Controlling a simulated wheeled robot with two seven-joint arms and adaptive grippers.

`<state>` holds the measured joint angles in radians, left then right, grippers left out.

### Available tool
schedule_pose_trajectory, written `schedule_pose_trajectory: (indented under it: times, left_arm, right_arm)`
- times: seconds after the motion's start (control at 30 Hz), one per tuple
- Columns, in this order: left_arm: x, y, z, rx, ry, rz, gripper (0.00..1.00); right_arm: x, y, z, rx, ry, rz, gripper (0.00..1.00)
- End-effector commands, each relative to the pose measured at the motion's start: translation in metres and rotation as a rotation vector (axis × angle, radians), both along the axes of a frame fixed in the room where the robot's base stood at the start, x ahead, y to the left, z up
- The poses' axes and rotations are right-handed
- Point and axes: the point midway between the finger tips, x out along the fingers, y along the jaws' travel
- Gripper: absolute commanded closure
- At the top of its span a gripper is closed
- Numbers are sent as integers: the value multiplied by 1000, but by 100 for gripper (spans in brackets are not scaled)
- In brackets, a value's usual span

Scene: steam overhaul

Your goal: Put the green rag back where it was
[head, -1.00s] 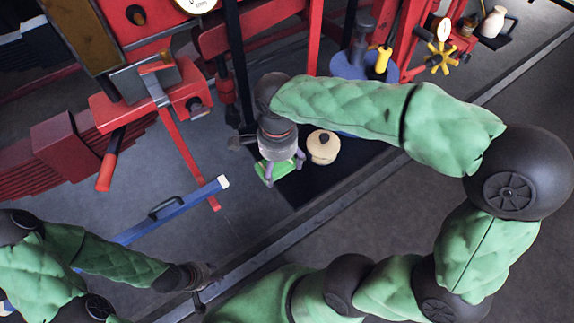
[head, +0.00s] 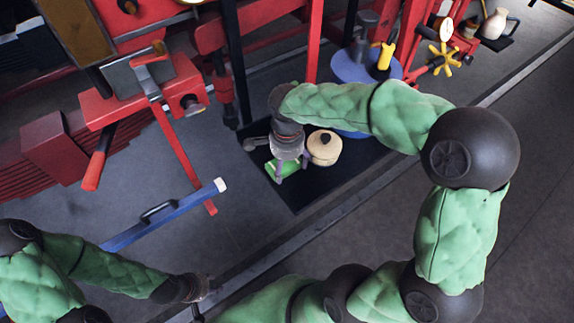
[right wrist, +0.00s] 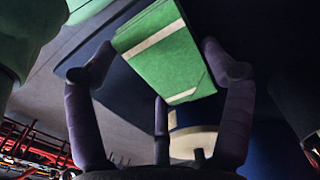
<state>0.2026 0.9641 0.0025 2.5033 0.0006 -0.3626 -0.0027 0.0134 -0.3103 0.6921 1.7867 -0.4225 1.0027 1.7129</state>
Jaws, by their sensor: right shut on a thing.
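The green rag (head: 277,169), a flat folded piece with pale stripes, is at my right gripper (head: 288,168), over the left part of a black mat (head: 300,198). In the right wrist view, the rag (right wrist: 168,55) sits between the fingers of the right gripper (right wrist: 163,85), which is shut on it. I cannot tell whether the rag touches the mat. My left gripper (head: 208,287) is at the lower left, away from the rag; its fingers are too small and dark to read.
A cream pot with a dark knob (head: 324,151) stands on the mat just right of the rag. A blue bar (head: 170,213) and red machine legs are to the left. A blue round base (head: 350,68) stands behind. A rail (head: 330,215) runs diagonally in front.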

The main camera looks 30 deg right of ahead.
Motion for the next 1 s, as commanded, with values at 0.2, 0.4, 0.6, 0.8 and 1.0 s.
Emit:
schedule_pose_trajectory:
  times: [0.2,0.4,0.6,0.8,1.0]
  left_arm:
    - [0,0,1,0,0,0,60]
    - [0,0,1,0,0,0,60]
    - [0,0,1,0,0,0,60]
    - [0,0,9,0,0,0,60]
    - [0,0,23,0,0,0,60]
  right_arm:
    - [0,0,0,0,2,0,5]
    - [-1,0,0,0,2,0,0]
    - [0,0,1,0,2,0,0]
    - [0,0,20,-1,-1,0,0]
    - [0,0,61,-1,-3,0,0]
